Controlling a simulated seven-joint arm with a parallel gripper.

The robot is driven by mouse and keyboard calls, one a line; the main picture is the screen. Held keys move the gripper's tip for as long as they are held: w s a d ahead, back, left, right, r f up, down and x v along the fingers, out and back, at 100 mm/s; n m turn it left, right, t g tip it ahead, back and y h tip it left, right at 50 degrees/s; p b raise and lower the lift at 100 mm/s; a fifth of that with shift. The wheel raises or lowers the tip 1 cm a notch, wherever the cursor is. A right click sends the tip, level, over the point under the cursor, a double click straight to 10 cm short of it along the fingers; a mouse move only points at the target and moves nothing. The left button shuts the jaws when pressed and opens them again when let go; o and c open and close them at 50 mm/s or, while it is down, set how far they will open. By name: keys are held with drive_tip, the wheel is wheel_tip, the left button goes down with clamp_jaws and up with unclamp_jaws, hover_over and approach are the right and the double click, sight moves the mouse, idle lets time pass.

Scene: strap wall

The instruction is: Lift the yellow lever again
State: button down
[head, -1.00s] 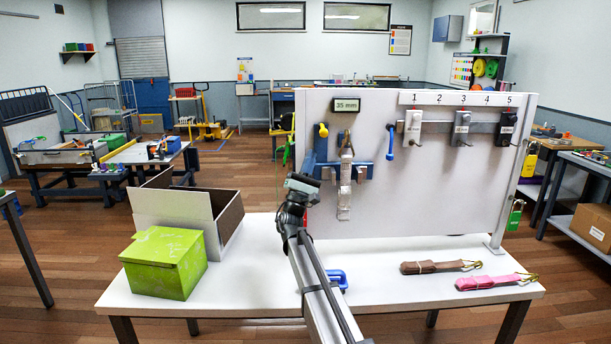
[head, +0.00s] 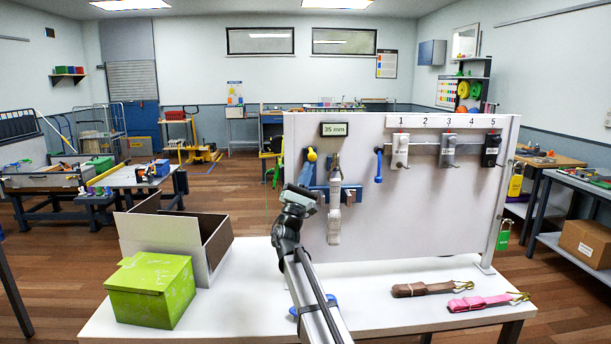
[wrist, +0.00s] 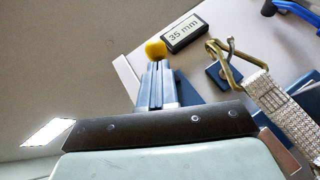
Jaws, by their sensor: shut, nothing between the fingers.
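The yellow lever shows as a round yellow knob (head: 311,155) near the upper left of the white panel, left of and below the "35 mm" display. In the wrist view the knob (wrist: 155,49) is just beyond the tips of my gripper (wrist: 157,66). My gripper's fingers are together with nothing between them. They overlap the knob's lower edge in the wrist view; I cannot tell whether they touch it. The lever's stem is mostly hidden. A grey strap (head: 335,210) hangs from the blue bracket (head: 352,192), and its hook (wrist: 222,62) shows beside my fingers.
A blue-handled lever (head: 378,167) and numbered holders (head: 449,150) are further right on the panel (head: 420,215). Brown (head: 425,288) and pink (head: 480,302) straps lie on the table. A green box (head: 150,291) and an open carton (head: 165,236) stand at left.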

drive_tip(key=n+y, duration=0.1)
drive_tip(key=r+n+y, duration=0.1)
drive_tip(key=y, duration=0.1)
drive_tip(key=shift+s+r+n+y, duration=0.2)
drive_tip(key=shift+r+n+y, duration=0.05)
drive_tip(key=shift+n+y, duration=0.15)
drive_tip(key=shift+w, duration=0.1)
